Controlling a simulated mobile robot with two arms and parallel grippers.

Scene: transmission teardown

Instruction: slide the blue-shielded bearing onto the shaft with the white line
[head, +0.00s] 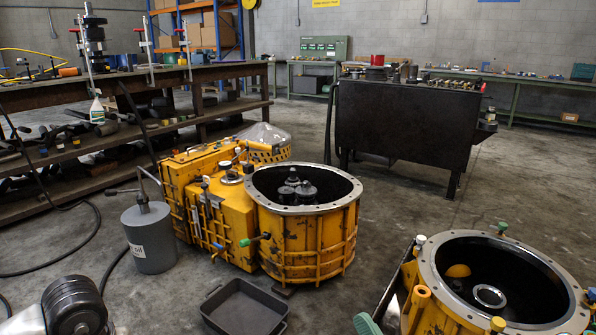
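I cannot pick out a blue-shielded bearing or a shaft with a white line. A yellow transmission housing (308,240) stands open on the floor in the middle, with a bolt-hole flange around its mouth. Several dark, upright shaft or gear parts (305,194) stand inside it, too dark to show any line. A second open yellow housing (450,318) is at the lower right, with a pale ring (489,296) inside.
A black tray (243,308) and grey canister (150,240) stand by the middle housing. A cluttered workbench (195,73) is behind left; a black cabinet table (405,120) behind right. Concrete floor between housings is mostly clear.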

